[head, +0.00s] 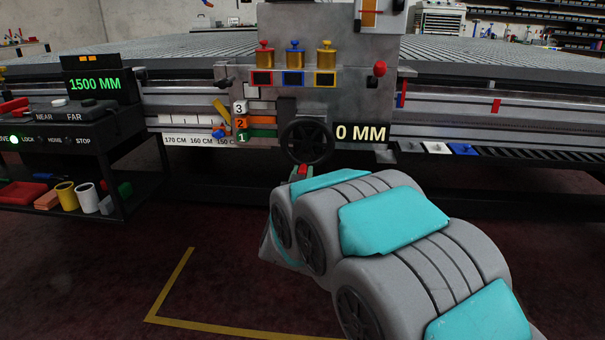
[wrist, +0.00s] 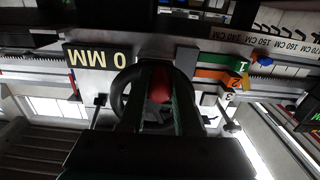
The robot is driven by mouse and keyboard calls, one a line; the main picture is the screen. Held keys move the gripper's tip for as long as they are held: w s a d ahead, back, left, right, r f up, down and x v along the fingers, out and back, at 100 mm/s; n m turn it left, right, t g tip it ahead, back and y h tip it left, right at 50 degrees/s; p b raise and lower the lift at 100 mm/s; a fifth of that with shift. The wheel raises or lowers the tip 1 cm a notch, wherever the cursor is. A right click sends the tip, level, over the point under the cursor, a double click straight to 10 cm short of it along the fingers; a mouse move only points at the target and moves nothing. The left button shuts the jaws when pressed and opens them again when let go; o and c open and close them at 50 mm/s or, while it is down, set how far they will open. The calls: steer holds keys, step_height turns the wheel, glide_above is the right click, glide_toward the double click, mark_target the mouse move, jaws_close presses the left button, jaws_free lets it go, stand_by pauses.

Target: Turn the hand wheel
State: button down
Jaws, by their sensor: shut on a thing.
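The hand wheel (head: 307,142) is a black spoked wheel on the front of the grey machine carriage. In the wrist view, which is upside down, part of the wheel's black rim (wrist: 120,88) shows behind my fingers. My gripper (head: 301,172) is at the wheel's lower edge, shut on a red knob (wrist: 161,86) that shows between the fingers. My arm hides what is below the wheel. The display (head: 361,133) to the right of the wheel reads 0 MM.
Numbered coloured tabs (head: 241,122) and a centimetre scale (head: 195,141) are left of the wheel. Three brass cups (head: 294,56) stand above it. A black console cart (head: 70,130) with a 1500 MM display (head: 94,85) stands at left. The floor in front is clear, with yellow tape (head: 170,285).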

steer(key=shift+d+r+n+p, duration=0.3)
steer(key=shift+n+p, duration=0.2)
steer(key=shift+p, duration=0.65)
steer(key=shift+d+p, duration=0.15)
steer(key=shift+p, duration=0.25)
steer(key=shift+d+f+n, duration=0.1)
steer(key=shift+f+n, duration=0.2)
steer(key=shift+n, duration=0.2)
steer(key=c, duration=0.6)
jaws_free()
steer(key=shift+d, duration=0.1)
steer(key=shift+s, duration=0.1)
